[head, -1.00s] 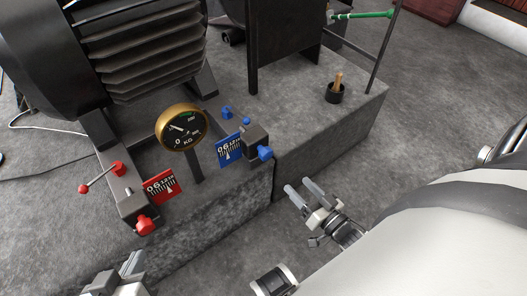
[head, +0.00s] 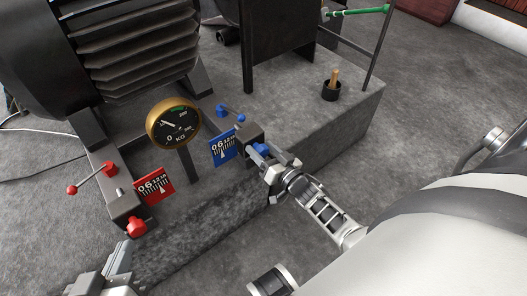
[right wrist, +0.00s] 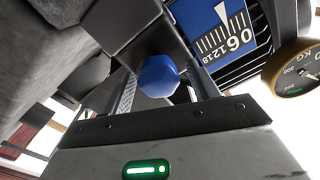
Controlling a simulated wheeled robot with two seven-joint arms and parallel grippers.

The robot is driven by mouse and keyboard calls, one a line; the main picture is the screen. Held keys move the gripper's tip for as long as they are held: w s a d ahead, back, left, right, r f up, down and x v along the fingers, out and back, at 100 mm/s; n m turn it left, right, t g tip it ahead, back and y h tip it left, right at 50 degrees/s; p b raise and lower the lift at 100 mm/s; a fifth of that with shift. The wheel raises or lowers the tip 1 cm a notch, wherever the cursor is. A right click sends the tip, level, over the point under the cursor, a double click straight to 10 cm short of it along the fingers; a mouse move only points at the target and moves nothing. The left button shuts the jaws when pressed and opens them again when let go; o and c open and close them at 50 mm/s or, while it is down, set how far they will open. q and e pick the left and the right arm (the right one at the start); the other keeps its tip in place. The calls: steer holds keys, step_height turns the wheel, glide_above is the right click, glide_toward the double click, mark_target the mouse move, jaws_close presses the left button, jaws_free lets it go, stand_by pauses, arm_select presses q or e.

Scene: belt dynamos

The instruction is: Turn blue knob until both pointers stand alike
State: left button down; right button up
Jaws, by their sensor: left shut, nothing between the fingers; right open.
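The blue knob (head: 261,151) sits at the front of the blue scale's block; in the right wrist view the knob (right wrist: 158,76) is between my fingers. My right gripper (head: 258,157) is open, one finger on each side of it; I cannot tell whether they touch. The blue scale plate (head: 222,149) stands left of the knob; the right wrist view shows its white pointer (right wrist: 221,12) around mid-scale. The red scale plate (head: 155,187) has a small white pointer, too small to read exactly. My left gripper (head: 128,250) is shut and empty, just below the red knob (head: 137,228).
A round brass-rimmed gauge (head: 173,124) stands between the scales. A red lever (head: 90,178) and a blue lever (head: 230,113) lie behind the plates. A black pot with a wooden handle (head: 331,88) stands on the plinth.

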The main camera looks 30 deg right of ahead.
steer(key=c, duration=1)
